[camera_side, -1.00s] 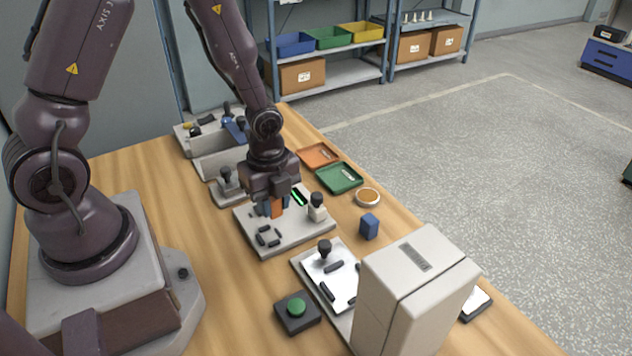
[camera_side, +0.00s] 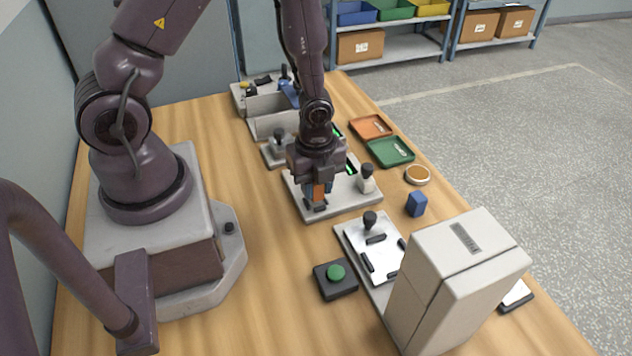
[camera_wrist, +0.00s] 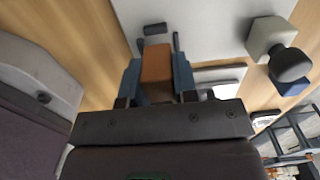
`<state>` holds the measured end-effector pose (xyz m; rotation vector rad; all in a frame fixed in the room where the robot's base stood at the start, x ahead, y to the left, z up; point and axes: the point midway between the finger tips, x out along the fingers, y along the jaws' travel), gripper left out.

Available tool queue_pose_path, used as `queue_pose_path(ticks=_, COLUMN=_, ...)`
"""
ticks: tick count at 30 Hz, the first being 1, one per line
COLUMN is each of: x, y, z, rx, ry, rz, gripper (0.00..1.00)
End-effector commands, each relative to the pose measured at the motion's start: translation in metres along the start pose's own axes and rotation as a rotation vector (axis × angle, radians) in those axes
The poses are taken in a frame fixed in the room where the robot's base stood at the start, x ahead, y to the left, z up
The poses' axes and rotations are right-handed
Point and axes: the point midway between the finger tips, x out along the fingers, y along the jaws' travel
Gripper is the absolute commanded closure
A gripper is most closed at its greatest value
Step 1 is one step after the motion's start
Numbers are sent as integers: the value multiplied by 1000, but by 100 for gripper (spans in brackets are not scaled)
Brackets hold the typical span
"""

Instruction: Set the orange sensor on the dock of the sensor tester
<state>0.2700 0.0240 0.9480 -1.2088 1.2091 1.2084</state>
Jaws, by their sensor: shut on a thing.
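My gripper (camera_side: 318,193) is shut on the orange sensor (camera_side: 319,190), over the front-left part of a light grey plate (camera_side: 348,204). The plate has dark stops, a knobbed post (camera_side: 366,180) and a green-lit strip (camera_side: 351,168); I take it for the sensor tester. In the wrist view the orange sensor (camera_wrist: 156,64) sits between the blue fingers of my gripper (camera_wrist: 157,72), with dark stops (camera_wrist: 155,29) just beyond it. The sensor's lower end is hard to see; I cannot tell whether it touches the plate.
A second plate (camera_side: 357,245) with a white panel and dark stops lies nearer, beside a large grey box (camera_side: 455,280). A green button (camera_side: 336,272) is to its left. A blue block (camera_side: 416,204), a round dish (camera_side: 417,175), a green tray (camera_side: 391,152) and an orange tray (camera_side: 370,127) stand right.

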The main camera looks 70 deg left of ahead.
Motion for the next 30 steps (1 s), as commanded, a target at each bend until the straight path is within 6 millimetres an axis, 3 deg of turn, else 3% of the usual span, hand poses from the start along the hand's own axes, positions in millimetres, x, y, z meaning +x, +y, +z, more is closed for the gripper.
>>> queue_pose_path(ticks=14, x=1, y=0, z=0, rx=0, ry=0, rz=0, gripper=96)
queue_pose_path(ticks=30, x=16, y=0, z=0, rx=0, ry=0, rz=0, gripper=96)
